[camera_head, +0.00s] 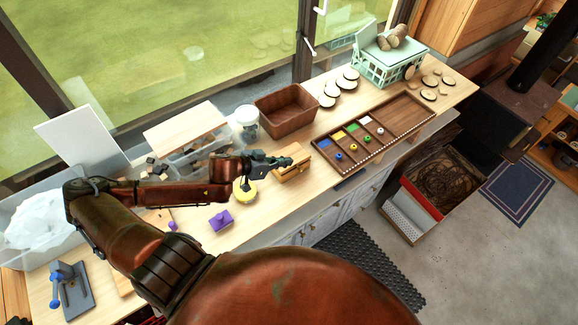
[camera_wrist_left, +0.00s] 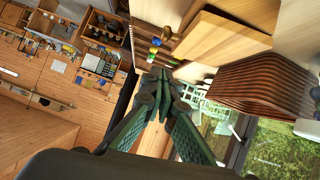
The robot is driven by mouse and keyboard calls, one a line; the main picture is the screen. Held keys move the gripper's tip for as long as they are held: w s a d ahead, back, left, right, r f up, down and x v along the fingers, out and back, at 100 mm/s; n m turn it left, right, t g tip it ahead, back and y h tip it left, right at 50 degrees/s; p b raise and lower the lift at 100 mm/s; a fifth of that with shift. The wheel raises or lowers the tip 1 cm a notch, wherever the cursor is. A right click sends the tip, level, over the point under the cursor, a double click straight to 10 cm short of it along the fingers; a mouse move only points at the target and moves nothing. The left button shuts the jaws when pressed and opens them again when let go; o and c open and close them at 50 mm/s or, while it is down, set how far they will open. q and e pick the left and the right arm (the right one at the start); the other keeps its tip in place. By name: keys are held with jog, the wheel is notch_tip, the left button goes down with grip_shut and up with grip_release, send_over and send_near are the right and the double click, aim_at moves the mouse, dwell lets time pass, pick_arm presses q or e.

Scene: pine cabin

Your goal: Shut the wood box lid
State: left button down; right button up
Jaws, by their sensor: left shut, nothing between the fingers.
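The small wood box (camera_head: 291,174) is light brown and stands on the counter, left of the long compartment tray. In the left wrist view its wooden panels (camera_wrist_left: 215,36) show above the fingertips, with one panel at an angle to the other. I cannot tell how far the lid is open. My left gripper (camera_head: 283,161) is shut and empty, with its fingertips close to the left side of the box. In the left wrist view the closed fingers (camera_wrist_left: 160,78) point toward the box. Contact cannot be made out. My right gripper is not in view.
A dark brown bin (camera_head: 286,110) stands behind the box. The compartment tray (camera_head: 398,117) with coloured pieces lies to the right. A yellow round object (camera_head: 244,196) and a purple block (camera_head: 221,220) lie in front of and left of the gripper. A mint crate (camera_head: 385,70) stands far right.

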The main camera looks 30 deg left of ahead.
pick_arm(q)
jog(key=w+d, duration=0.1)
jog(key=w+f, duration=0.1)
jog(key=w, duration=0.1)
jog(key=w+d+p, duration=0.1)
jog(key=shift+w+d+f, duration=0.3)
jog(key=shift+d, duration=0.05)
jog(key=f, duration=0.1)
jog(key=f+p, duration=0.1)
jog(key=f, duration=0.1)
jog(key=shift+s+a, duration=0.1)
jog(key=shift+s, duration=0.3)
jog(key=shift+w+d, duration=0.1)
jog(key=shift+d, duration=0.1)
